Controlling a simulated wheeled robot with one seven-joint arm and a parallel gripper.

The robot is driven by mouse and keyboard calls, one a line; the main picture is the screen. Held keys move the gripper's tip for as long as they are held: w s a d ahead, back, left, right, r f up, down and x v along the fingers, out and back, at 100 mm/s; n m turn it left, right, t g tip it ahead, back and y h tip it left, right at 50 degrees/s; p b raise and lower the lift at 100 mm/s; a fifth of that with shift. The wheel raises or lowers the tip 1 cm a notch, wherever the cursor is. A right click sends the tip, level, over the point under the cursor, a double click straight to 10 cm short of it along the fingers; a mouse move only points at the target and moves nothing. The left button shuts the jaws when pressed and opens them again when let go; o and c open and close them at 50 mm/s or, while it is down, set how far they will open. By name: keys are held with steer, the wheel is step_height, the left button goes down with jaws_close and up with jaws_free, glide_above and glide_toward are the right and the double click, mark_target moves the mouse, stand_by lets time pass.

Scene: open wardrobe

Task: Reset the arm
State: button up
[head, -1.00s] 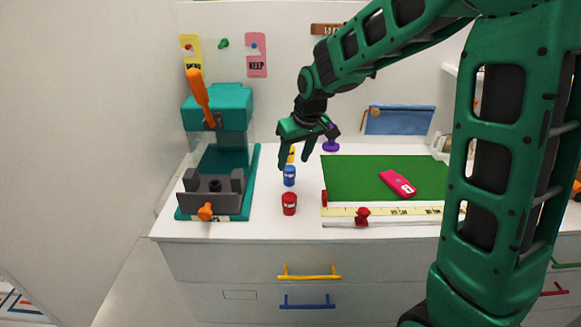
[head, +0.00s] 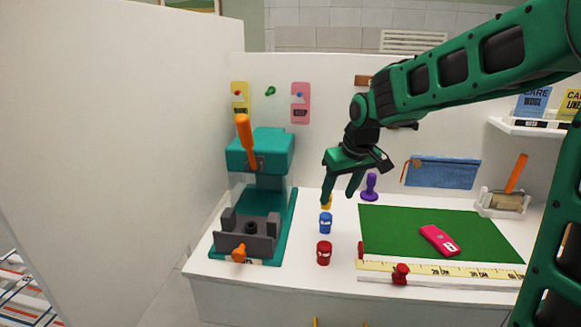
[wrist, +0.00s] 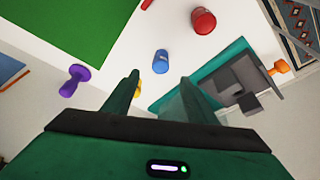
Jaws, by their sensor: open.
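My green arm reaches in from the right in the head view. My gripper (head: 341,201) hangs above the white counter, its fingers pointing down, open with nothing held. In the wrist view the two fingers (wrist: 158,98) are spread apart. A blue container (head: 326,223) and a red container (head: 324,253) stand on the counter below it. A yellow container (head: 327,202) is partly hidden behind a fingertip. A purple stamp-like piece (head: 369,187) stands to the right of the gripper.
A teal press (head: 259,150) with orange handles stands at left. A green mat (head: 400,230) with a pink tag-like item (head: 439,240) lies at right, a yellow ruler strip (head: 450,272) along its front. A blue pouch (head: 442,172) hangs on the back wall. Room above the mat is clear.

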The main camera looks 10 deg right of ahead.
steer(key=s+d+m+g+h, duration=0.15)
steer(key=s+d+m, duration=0.35)
steer(key=s+d, duration=1)
steer(key=s+f+m+g, duration=0.1)
steer(key=s+f+m, duration=0.1)
steer(key=s, duration=0.8)
steer(key=s+d+f+m+g, duration=0.1)
steer(key=s+f+m, duration=0.1)
steer(key=s, duration=0.7)
steer(key=shift+s+d+y, duration=0.3)
steer(key=shift+s+y, duration=0.05)
steer(key=shift+y, duration=0.1)
steer(key=shift+w+f+g, duration=0.1)
steer(key=shift+w+g, duration=0.05)
steer(key=shift+g, duration=0.1)
steer(key=shift+w+f, duration=0.2)
steer(key=shift+w, duration=0.3)
steer(key=shift+c, duration=0.3)
